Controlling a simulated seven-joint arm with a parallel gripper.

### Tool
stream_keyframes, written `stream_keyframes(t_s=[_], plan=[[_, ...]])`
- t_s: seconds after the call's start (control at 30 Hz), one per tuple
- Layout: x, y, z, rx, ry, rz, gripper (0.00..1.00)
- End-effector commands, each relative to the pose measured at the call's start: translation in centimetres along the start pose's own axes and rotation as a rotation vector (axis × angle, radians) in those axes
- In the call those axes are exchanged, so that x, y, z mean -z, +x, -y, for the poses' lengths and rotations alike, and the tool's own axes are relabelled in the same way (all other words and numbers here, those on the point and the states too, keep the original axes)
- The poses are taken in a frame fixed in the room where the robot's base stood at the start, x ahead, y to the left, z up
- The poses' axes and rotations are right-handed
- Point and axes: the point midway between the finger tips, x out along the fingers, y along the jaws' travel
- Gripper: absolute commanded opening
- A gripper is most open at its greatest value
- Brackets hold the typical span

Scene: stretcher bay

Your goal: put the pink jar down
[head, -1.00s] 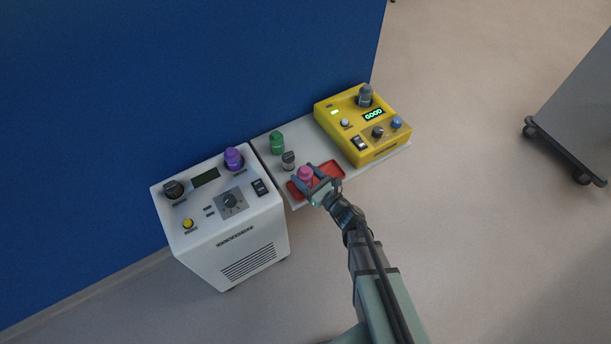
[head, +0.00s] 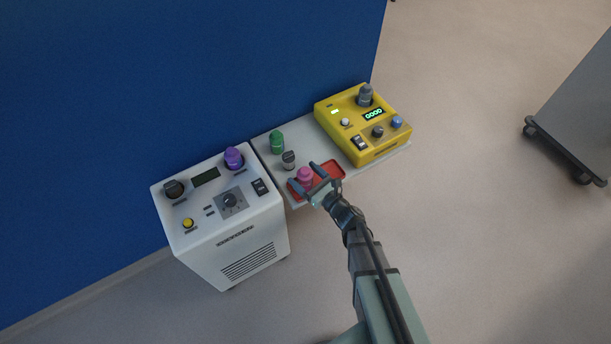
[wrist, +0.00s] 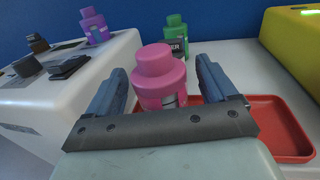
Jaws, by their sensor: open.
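The pink jar (head: 305,175) stands upright, apparently on the red tray (head: 333,169), toward the tray's left part. My gripper (head: 304,177) is open, with one finger on each side of the jar. In the wrist view the pink jar (wrist: 159,75) is between the two fingers, with gaps visible on both sides. The red tray (wrist: 284,125) shows to the right and behind my gripper. The jar's base is hidden by my gripper's palm.
A yellow device (head: 349,146) reading GOOD is at right. A white unit (head: 240,262) with a purple jar (head: 233,157) is at left.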

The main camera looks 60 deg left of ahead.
Motion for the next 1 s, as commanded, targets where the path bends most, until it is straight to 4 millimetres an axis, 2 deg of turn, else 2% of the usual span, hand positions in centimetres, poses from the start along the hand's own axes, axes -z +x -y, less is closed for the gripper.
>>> stream_keyframes(t_s=[0.17, 0.5, 0.63, 0.8, 1.0], plan=[[-0.3, -1.3, -0.1, 0.001, 0.001, 0.0, 0.86], [-0.4, -7.6, -0.1, 0.003, 0.0, -0.001, 0.86], [-0.3, -9.5, 0.0, 0.003, 0.001, -0.001, 0.86], [-0.3, -11.2, 0.0, 0.002, 0.0, -0.001, 0.86], [-0.2, -12.0, 0.0, 0.0, 0.0, 0.0, 0.86]])
